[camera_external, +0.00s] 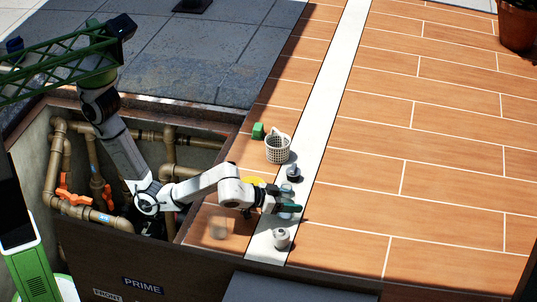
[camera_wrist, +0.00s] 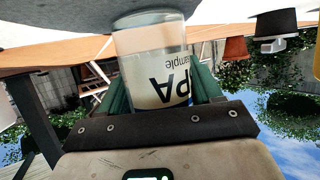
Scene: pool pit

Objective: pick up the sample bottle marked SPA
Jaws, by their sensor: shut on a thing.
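The sample bottle (camera_wrist: 150,62) is a clear jar with pale contents and a label. The wrist view shows it upside down, with "PA" and "ample" readable and the rest of the label turned out of sight. My gripper (camera_wrist: 155,88) is shut on it, with a green finger on each side. In the external view, my gripper (camera_external: 290,204) is low over the white strip, and the fingers largely hide the bottle there. I cannot tell whether the bottle touches the surface.
A pale round container (camera_external: 281,238) stands just in front of my gripper, and a dark-based item (camera_external: 293,173) just behind it. The open pipe pit (camera_external: 185,150) lies left. The tiles right are clear.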

